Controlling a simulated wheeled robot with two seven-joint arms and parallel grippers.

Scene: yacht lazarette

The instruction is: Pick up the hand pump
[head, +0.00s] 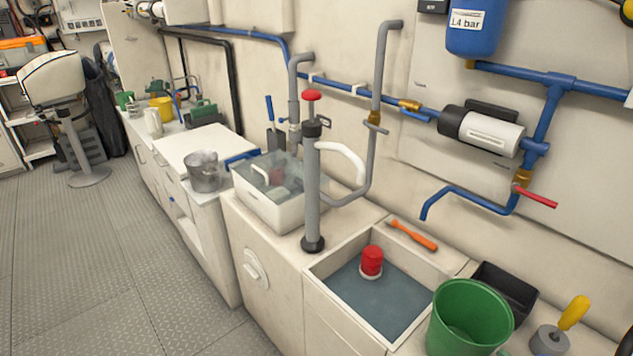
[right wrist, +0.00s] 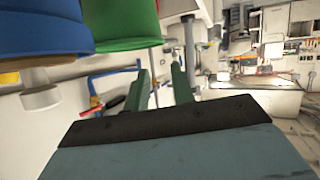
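The hand pump (head: 311,175) stands upright in the head view, on the counter between two basins. It has a grey cylinder, a red knob on top, a dark foot and a white curved spout to its right. Neither gripper shows in the head view. In the right wrist view my right gripper (right wrist: 162,88) has its two dark green fingers apart, with nothing held between them. A grey upright tube (right wrist: 190,45) shows beyond the fingers; I cannot tell whether it is the pump.
A white basin (head: 262,208) is left of the pump. A sunken sink (head: 340,322) with a red-topped object is to its right. A green bucket (head: 470,315), an orange-handled tool (head: 412,235) and a black tray (head: 505,290) are further right. Grey piping runs close behind the pump.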

